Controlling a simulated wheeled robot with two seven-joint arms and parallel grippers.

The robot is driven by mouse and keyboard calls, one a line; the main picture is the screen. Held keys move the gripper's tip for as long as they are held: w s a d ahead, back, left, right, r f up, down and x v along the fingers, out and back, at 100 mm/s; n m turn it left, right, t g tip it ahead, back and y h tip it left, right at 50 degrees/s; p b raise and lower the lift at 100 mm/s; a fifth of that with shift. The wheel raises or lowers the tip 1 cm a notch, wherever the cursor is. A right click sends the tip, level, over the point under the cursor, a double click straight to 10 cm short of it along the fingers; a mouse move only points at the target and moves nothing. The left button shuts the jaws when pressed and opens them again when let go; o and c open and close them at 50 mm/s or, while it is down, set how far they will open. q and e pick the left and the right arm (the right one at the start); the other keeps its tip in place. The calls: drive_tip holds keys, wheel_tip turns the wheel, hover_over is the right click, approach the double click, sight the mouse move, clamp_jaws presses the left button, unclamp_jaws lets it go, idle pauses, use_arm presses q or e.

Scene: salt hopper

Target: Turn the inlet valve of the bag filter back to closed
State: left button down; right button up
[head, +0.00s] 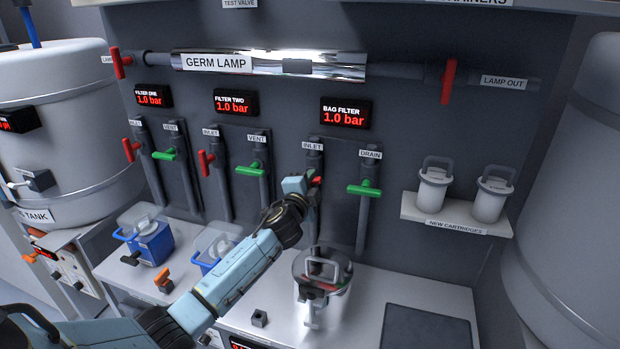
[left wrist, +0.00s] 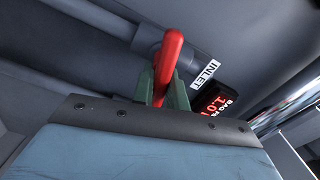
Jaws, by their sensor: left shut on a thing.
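The bag filter inlet valve has a red handle (head: 318,181) on the pipe below the "INLET" label (head: 312,146). In the head view my left gripper (head: 312,184) covers most of the handle, and only a small red part shows. In the left wrist view the red handle (left wrist: 168,62) stands between the two green fingertips, and my left gripper (left wrist: 163,88) is shut on it. The handle's exact angle to the pipe is hard to tell. The bag filter display (head: 345,113) reads 1.0 bar. My right gripper is not in view.
The green drain handle (head: 364,190) lies crosswise just to the right. The filter two inlet (head: 206,162) and vent (head: 250,169) handles are to the left. Below, a clear-lidded filter housing (head: 322,275) stands on the bench. New cartridges (head: 433,187) sit on a shelf at right.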

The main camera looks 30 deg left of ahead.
use_arm(q)
drive_tip(key=shift+f+m, duration=0.15)
drive_tip(key=shift+m, duration=0.95)
drive_tip(key=c, duration=1.4)
unclamp_jaws()
drive_tip(key=v, duration=1.3)
drive_tip(key=shift+s+p, duration=0.2)
drive_tip(key=shift+p, duration=0.2)
